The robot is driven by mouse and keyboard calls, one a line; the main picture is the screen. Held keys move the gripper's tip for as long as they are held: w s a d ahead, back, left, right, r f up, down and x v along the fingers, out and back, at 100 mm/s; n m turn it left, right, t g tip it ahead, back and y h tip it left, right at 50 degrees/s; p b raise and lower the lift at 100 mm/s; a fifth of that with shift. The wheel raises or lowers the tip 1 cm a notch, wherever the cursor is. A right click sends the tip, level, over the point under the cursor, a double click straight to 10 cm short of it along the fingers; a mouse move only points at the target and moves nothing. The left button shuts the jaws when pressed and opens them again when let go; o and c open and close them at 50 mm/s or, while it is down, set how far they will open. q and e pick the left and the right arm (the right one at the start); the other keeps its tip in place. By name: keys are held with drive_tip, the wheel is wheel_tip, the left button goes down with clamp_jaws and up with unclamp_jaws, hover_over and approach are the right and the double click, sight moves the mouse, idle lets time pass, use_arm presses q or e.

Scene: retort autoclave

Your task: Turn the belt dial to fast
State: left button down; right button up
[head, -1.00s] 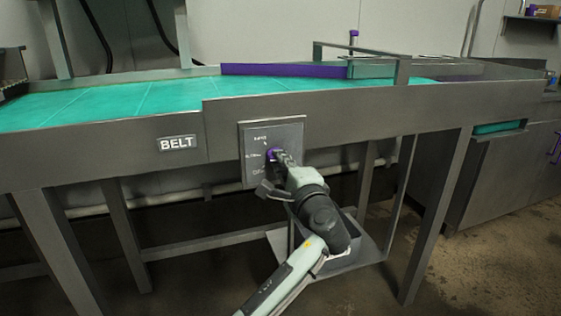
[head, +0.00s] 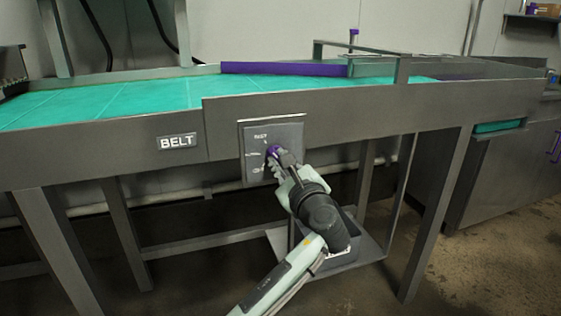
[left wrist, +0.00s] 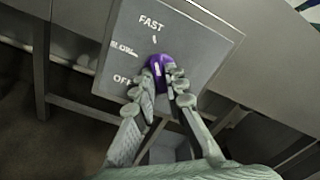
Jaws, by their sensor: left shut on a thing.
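The belt dial is a purple knob (left wrist: 159,68) on a grey panel (left wrist: 200,45) marked FAST at the top, SLOW at the left and OFF lower down. In the left wrist view a pale pointer line on the knob runs roughly up and down the picture, and a tick below FAST stands just above the knob. In the head view the knob (head: 273,152) is partly hidden by my left gripper (head: 274,158). My left gripper (left wrist: 164,92) is shut on the knob, one finger on each side. My right gripper is not in view.
The panel hangs on the front of a grey conveyor frame (head: 350,110), right of a BELT sign (head: 177,142). A teal belt (head: 110,98) with a purple rail (head: 284,69) runs above. Frame legs (head: 435,215) and a low shelf stand below and around my arm.

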use_arm(q)
drive_tip(key=shift+f+m, duration=0.1)
drive_tip(key=shift+m, duration=0.2)
idle(0.4)
drive_tip(key=c, duration=1.6)
unclamp_jaws()
drive_tip(key=shift+o, duration=0.2)
wheel_tip(320, 180, up, 10)
drive_tip(key=shift+r, duration=0.1)
drive_tip(key=shift+s, duration=0.1)
